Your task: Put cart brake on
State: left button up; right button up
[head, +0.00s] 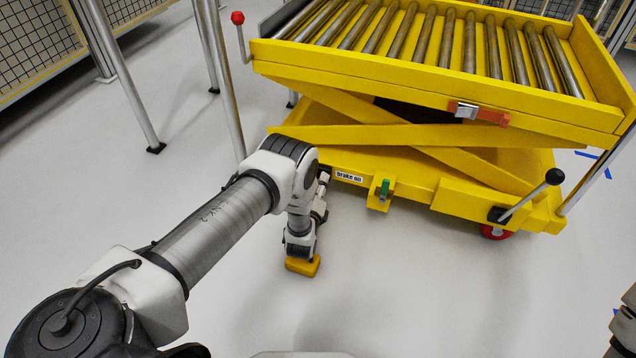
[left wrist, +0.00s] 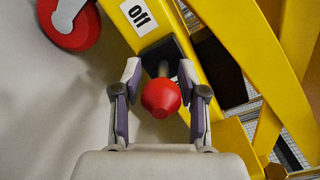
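The yellow roller-top cart (head: 400,85) stands ahead in the head view. Its white "brake on" label (head: 349,176) is on the lower frame, just right of my left wrist. In the left wrist view, a red knob (left wrist: 161,97) on a short stem sits below an "off" label (left wrist: 138,14) on the yellow frame (left wrist: 195,65). My left gripper (left wrist: 160,75) is open, one finger on each side of the knob, with gaps visible between. In the head view my left arm hides the red knob. My right gripper is not in view.
A black-knobbed lever (head: 554,177) is at the cart's right corner. A red ball-topped lever (head: 238,17) rises at the cart's upper left. Metal legs and mesh fencing (head: 40,45) stand left. Floor in front is clear.

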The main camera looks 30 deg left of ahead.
pick_arm(q)
jog(key=shift+r, duration=0.1)
jog(key=v, duration=1.2)
